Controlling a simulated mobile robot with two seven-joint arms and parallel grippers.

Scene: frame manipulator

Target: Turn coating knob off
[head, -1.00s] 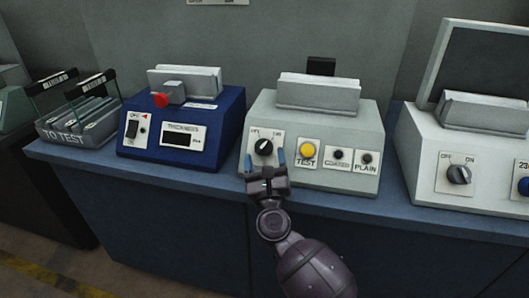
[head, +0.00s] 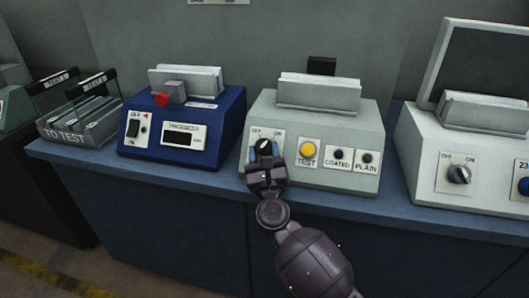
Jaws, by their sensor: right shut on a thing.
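The black coating knob (head: 264,144) is on a white OFF/ON plate on the front of the light grey coating tester (head: 350,120), in the middle of the head view. My right gripper (head: 264,153) reaches up from below and is shut on the knob, with its blue fingertips on either side of it. The fingers hide the lower part of the knob. The knob's pointer is hard to make out. My left gripper is not in view.
Right of the knob are a yellow TEST button (head: 307,150) and black COATED (head: 338,155) and PLAIN (head: 367,158) buttons. A blue thickness tester (head: 220,130) and TO TEST rack (head: 60,137) stand left. Another white tester (head: 425,150) stands right.

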